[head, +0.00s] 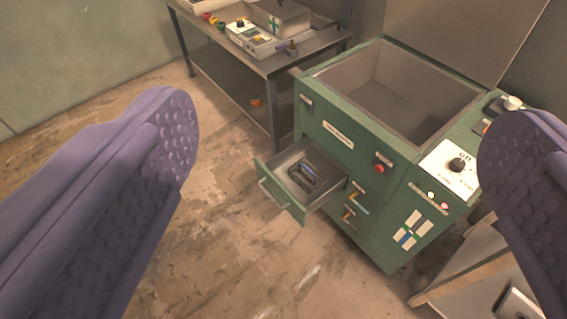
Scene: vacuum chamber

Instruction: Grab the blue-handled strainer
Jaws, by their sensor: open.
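My gripper (340,125) is open, with its two purple textured fingers far apart at the left and right of the head view. Nothing is between the fingers at close range. A small open drawer (293,206) sticks out of the front of a green cabinet (334,118). A dark object with a bluish edge (304,178) lies in the drawer, but it is too small to tell if it is the blue-handled strainer. I cannot make out a strainer with certainty anywhere else.
The green cabinet has an open, empty-looking chamber (330,76) on top, a raised lid and a control panel (450,166). A metal table (268,68) with small items stands behind. A pale surface (485,285) is at lower right. The stained floor in front is clear.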

